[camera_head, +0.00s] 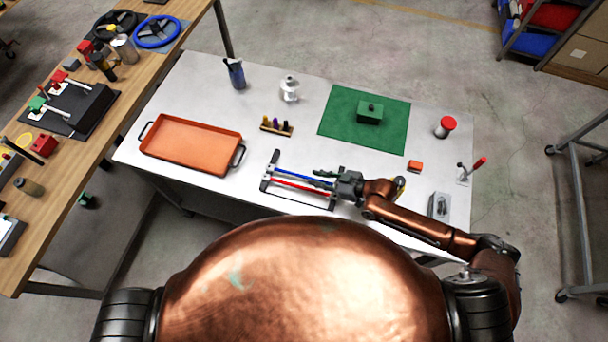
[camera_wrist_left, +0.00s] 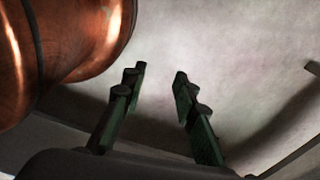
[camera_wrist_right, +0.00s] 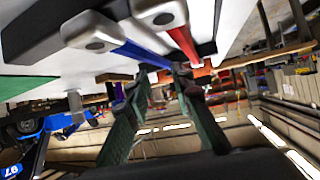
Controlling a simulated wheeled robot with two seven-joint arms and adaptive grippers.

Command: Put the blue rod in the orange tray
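The blue rod (camera_head: 303,170) lies across a dark rack (camera_head: 268,172) with grey holders, beside a red rod (camera_head: 300,186). The orange tray (camera_head: 190,143) with dark handles sits empty on the left of the white table. My right gripper (camera_head: 323,178) is at the right end of the rack, close to the rods. In the right wrist view its fingers (camera_wrist_right: 164,76) are apart with nothing held, and the blue rod (camera_wrist_right: 142,54) shows beyond them. My left gripper (camera_wrist_left: 158,75) is open and empty in its own wrist view, outside the head view.
Behind are a dark blue cup (camera_head: 236,74), a silver object (camera_head: 289,89) and a green mat (camera_head: 340,124) with a green box (camera_head: 370,112). A red block (camera_head: 415,166) lies right. White table is clear around the tray.

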